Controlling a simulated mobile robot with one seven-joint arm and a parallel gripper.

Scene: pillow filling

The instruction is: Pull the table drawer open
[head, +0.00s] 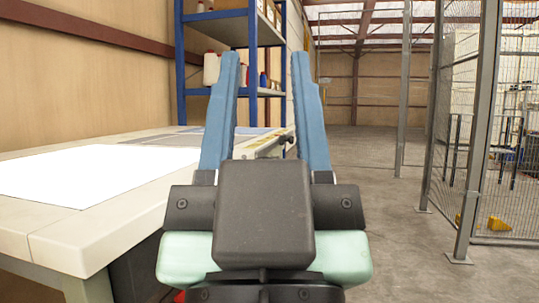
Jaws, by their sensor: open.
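The table (95,232) has a pale top and runs along the left, away from me. Between my fingers, a light panel (262,147) shows at its far right side, with a small dark knob (286,139) on it. This may be the drawer's front and handle; I cannot tell how far it stands out. My gripper (265,62) has two blue fingers spread wide apart, with nothing between their tips. It is at the table's right side, and the knob appears between the fingers, beyond the gripper body. The gripper body hides part of the table's side.
A white sheet (88,175) and a grey mat (165,140) lie on the table. A blue-framed shelf (217,28) with spools stands behind it. A wire mesh fence (463,130) stands at the right. The concrete floor (385,180) between is clear.

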